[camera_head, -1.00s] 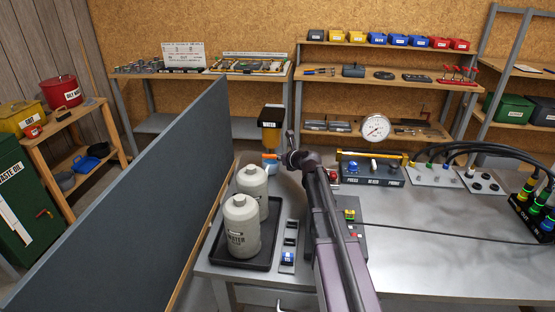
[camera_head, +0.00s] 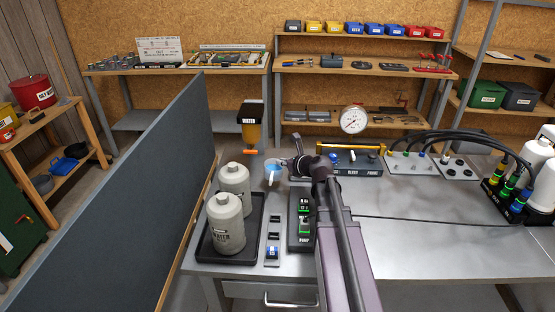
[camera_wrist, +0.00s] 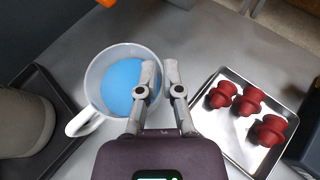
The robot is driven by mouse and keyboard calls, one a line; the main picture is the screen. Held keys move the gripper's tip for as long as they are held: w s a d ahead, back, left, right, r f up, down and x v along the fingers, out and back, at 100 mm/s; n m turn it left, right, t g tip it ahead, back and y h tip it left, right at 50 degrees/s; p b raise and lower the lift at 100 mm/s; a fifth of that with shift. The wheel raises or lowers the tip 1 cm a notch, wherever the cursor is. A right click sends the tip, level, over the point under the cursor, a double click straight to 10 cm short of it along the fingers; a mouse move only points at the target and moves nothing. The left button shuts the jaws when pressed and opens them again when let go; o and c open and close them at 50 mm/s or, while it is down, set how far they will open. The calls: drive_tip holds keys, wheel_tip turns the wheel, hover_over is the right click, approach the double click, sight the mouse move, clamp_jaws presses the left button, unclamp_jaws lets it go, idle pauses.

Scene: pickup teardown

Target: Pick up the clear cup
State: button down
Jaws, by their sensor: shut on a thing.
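The clear cup (camera_wrist: 97,78) holds blue liquid, and its white handle (camera_wrist: 84,124) points to the lower left in the wrist view. My gripper (camera_wrist: 161,68) is shut on the cup's right wall, one finger on the inner side and one outside. My gripper also shows in the head view (camera_head: 297,146), just right of the cup. The cup looks upright; I cannot tell whether its base touches the bench.
A metal tray (camera_wrist: 225,142) with red knobbed parts (camera_wrist: 250,100) lies right of my gripper. Two pale bottles (camera_head: 228,222) stand in a black tray (camera_head: 205,252) in front of the cup. The amber filter (camera_head: 249,122) hangs close behind. A grey partition (camera_head: 130,200) borders the left.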

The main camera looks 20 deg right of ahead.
wheel_tip(320, 180, up, 12)
drive_tip(key=p, duration=1.1)
drive_tip(key=shift+r, duration=0.1)
idle(0.4)
